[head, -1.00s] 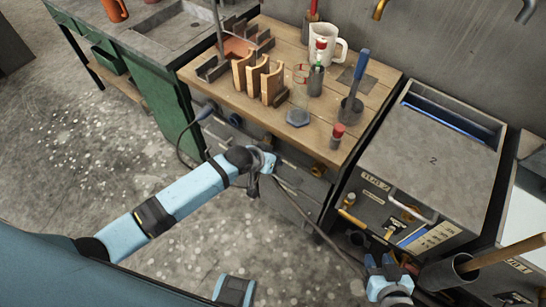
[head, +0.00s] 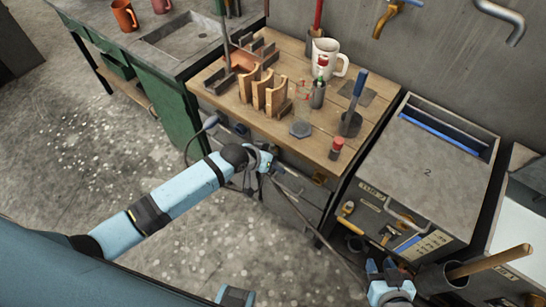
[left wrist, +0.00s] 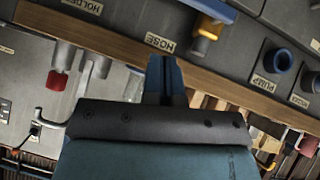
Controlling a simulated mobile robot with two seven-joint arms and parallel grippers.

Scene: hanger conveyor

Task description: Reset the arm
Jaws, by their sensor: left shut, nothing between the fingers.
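My left arm (head: 170,200) comes in from the left in the head view. Its gripper (head: 264,160) is in front of the wooden workbench's drawers, below the bench top. In the left wrist view, the left gripper's blue fingers (left wrist: 165,75) are closed together with nothing between them. My right gripper (head: 381,267) is low at the right in the head view, in front of the grey box marked 2. Its two blue fingertips are apart, and nothing shows between them.
The workbench (head: 235,105) holds a white mug (head: 324,58), wooden curved blocks (head: 265,92) and a blue-handled tool (head: 355,100). The grey box (head: 425,160) stands at right. A wooden handle (head: 490,262) sticks out beside my right gripper.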

